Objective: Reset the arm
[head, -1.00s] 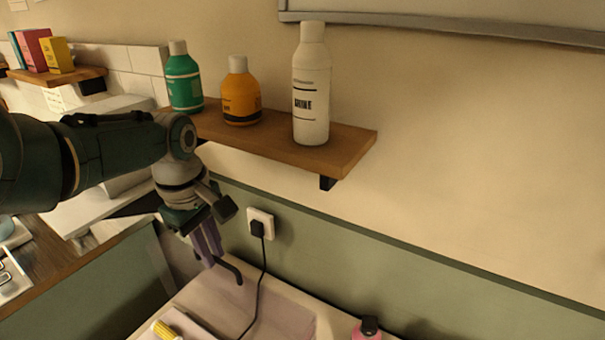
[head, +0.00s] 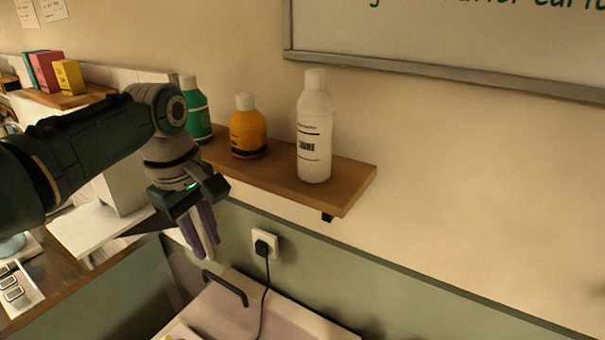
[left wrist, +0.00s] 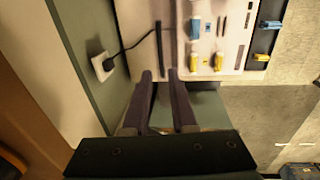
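My left arm reaches in from the left in the head view, with dark green links in front of the wall shelf's left end. My left gripper (head: 205,250) points down with two purple-grey fingers apart and nothing between them. It is to the left of the wall socket. My right arm and gripper are not in view.
A wooden shelf (head: 345,188) holds green (head: 198,112), orange (head: 247,128) and white (head: 315,128) bottles. A black plug sits in the wall socket (head: 266,242), its cord hanging down. A dark handle (head: 226,287) is below my gripper. A pale panel (left wrist: 235,40) carries blue and yellow pieces.

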